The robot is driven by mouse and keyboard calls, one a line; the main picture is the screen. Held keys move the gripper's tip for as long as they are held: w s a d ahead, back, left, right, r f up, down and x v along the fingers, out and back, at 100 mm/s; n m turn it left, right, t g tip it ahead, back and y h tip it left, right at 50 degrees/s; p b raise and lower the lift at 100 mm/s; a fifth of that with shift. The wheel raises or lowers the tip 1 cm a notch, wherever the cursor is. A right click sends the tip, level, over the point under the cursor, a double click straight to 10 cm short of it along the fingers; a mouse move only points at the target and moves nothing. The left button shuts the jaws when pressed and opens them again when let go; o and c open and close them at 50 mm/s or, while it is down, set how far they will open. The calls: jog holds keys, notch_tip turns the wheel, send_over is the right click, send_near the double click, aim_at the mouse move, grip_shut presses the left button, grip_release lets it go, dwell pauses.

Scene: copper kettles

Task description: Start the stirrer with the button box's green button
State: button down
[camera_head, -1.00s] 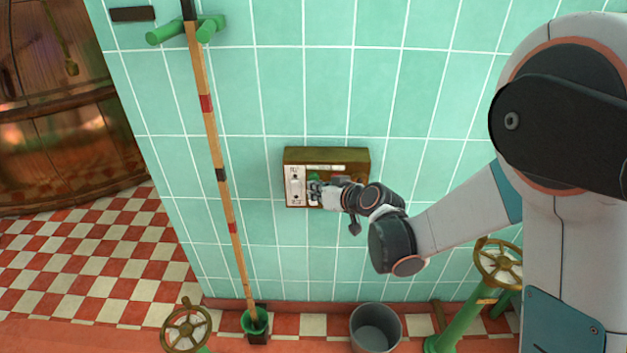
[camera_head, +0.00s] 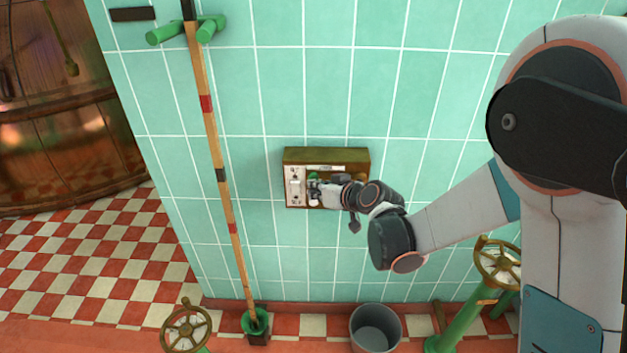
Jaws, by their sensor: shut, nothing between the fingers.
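The button box (camera_head: 327,155) is a brass-brown box on the green tiled wall, with a pale switch plate (camera_head: 295,186) on its left side. A small part of the green button (camera_head: 313,177) shows just above my fingers. My gripper (camera_head: 314,191) is shut and empty, in front of the box's face just right of the switch plate. It hides much of the face. I cannot tell whether the fingertips touch the button.
A wooden pole (camera_head: 218,170) with coloured bands stands left of the box, in a green holder. A grey bucket (camera_head: 375,329) and brass handwheels (camera_head: 187,328) are low down. A copper vessel (camera_head: 60,110) stands at far left. The wall around the box is mostly clear.

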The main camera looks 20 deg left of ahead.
jog(key=shift+w, duration=0.15)
dwell(0.5)
jog(key=shift+s+d, duration=0.15)
jog(key=shift+s, duration=0.7)
jog(key=shift+s, duration=0.1)
jog(key=s, duration=0.2)
jog(key=s+d+b, duration=0.1)
jog(key=s, duration=0.1)
jog(key=shift+s+d, duration=0.1)
jog(key=shift+s, duration=0.25)
dwell(0.4)
